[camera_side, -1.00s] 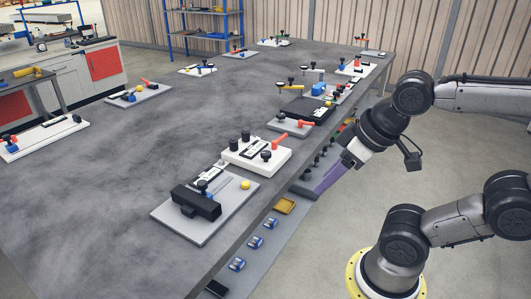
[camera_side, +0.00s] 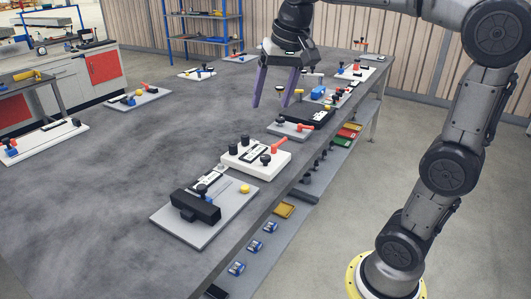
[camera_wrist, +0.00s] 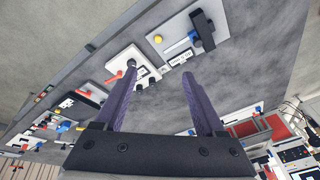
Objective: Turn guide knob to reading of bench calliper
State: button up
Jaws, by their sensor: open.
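My gripper (camera_side: 270,105) is open and empty, high above the bench, its two purple fingers pointing down. The wrist view shows both fingers (camera_wrist: 160,72) spread apart over the grey bench top. A white block (camera_side: 236,163) with several black knobs, a dark-framed label and a red lever (camera_side: 280,145) sits on the bench below. I cannot tell which knob is the guide knob or which thing is the calliper; readings are too small.
Several more small fixtures line the bench's right edge, including a grey plate with a red lever (camera_side: 303,128) and a black base (camera_side: 308,112). Other plates (camera_side: 137,96) stand towards the left and back. The middle of the bench (camera_side: 130,190) is clear. Coloured trays (camera_side: 285,209) lie on a lower shelf.

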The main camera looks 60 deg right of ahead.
jog(key=w+d+f+m+g, duration=0.1)
jog(key=w+d+f+m, duration=0.1)
jog(key=w+d, duration=0.35)
jog(key=m+g, duration=0.2)
send_over(266, 156)
notch_tip(266, 156, down, 11)
jog(key=shift+y, duration=0.3)
notch_tip(266, 156, down, 14)
jog(key=shift+a+r, duration=0.1)
jog(key=shift+c, duration=0.3)
grip_shut()
